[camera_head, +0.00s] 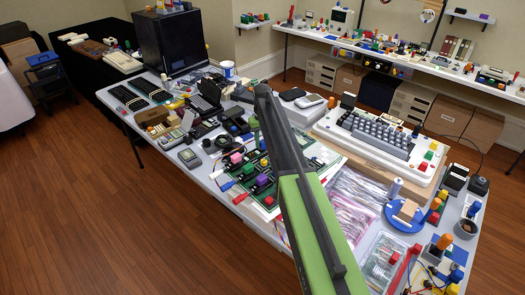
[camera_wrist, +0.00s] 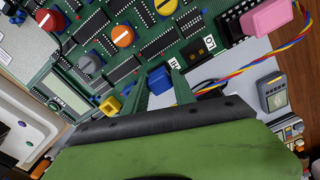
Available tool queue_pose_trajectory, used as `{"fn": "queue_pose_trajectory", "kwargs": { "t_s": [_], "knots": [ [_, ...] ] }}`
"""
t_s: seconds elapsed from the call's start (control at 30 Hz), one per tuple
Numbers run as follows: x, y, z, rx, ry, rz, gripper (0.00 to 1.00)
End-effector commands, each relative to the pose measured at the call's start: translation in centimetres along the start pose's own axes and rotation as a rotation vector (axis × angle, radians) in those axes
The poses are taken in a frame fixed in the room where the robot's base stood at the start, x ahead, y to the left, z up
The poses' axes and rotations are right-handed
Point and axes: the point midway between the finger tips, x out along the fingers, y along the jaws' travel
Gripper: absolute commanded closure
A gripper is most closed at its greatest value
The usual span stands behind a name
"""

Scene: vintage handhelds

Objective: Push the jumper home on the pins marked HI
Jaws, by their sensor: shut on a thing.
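In the wrist view my gripper (camera_wrist: 161,86) has its two dark green fingers on either side of a small blue block, the jumper (camera_wrist: 159,77). The gripper is shut on it. The jumper is at the lower edge of the green circuit board (camera_wrist: 75,62), right beside a white label marked HI (camera_wrist: 173,64). The pins are hidden, and I cannot tell how deep the jumper sits. In the head view my arm covers the gripper's tip and the jumper.
A yellow block (camera_wrist: 110,105) stands left of the fingers. Red (camera_wrist: 50,19), orange (camera_wrist: 122,36) and grey knobs rise from the board. A pink block (camera_wrist: 267,17) and striped wires (camera_wrist: 285,48) lie to the right. In the head view a keyboard computer (camera_head: 375,130) stands right of my arm on the crowded table.

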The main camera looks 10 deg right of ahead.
Motion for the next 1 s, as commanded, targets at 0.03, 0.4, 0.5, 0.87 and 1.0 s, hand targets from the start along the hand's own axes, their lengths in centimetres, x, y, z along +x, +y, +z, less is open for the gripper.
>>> {"fn": "queue_pose_trajectory", "kwargs": {
  "t_s": [0.03, 0.4, 0.5, 0.87, 1.0],
  "knots": [
    [0.01, -0.02, -0.01, 0.001, 0.0, 0.0, 1.0],
    [0.72, -0.04, 0.0, 0.002, 0.0, -0.001, 1.0],
    [0.63, -0.03, 0.0, 0.002, 0.0, -0.001, 0.59],
    [0.62, -0.01, -0.01, 0.001, 0.0, 0.0, 0.44],
    [0.62, -0.01, -0.01, 0.001, 0.0, 0.0, 0.56]
  ]
}}
